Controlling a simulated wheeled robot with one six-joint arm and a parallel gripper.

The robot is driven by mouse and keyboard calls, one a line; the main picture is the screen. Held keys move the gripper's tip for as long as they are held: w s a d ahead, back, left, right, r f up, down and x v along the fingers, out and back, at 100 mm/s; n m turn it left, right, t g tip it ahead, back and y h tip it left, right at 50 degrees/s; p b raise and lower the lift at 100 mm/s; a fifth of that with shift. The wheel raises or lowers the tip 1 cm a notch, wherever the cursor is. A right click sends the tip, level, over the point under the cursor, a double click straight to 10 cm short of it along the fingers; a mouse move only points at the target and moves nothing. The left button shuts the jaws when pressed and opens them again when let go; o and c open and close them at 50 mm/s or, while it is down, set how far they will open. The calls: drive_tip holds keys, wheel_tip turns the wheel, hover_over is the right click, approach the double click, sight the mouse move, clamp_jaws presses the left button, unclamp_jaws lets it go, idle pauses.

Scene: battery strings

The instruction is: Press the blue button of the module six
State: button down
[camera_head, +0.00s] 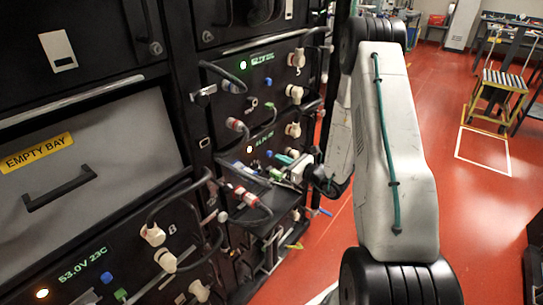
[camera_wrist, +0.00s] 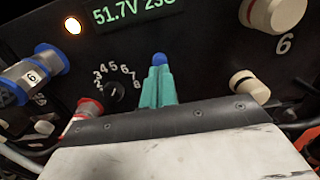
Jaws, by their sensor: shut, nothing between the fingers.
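Module six (camera_wrist: 205,55) fills the wrist view, with a lit 51.7V display, an orange lamp and the number 6 by a cream connector. Its blue button (camera_wrist: 159,59) shows just above the tips of my gripper (camera_wrist: 157,84). The teal fingers are shut, empty and point at the panel just below the button. I cannot tell whether they touch it.
A black rotary dial (camera_wrist: 115,91) with numbers is left of the fingers. A blue-ringed connector (camera_wrist: 35,72) and red-ringed connector (camera_wrist: 88,110) stick out at left. A cream knob (camera_wrist: 243,84) is at right.

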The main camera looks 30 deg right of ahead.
drive_tip(key=shift+x, duration=1.3)
drive_tip(key=v, duration=0.8)
idle(0.5)
idle(0.3)
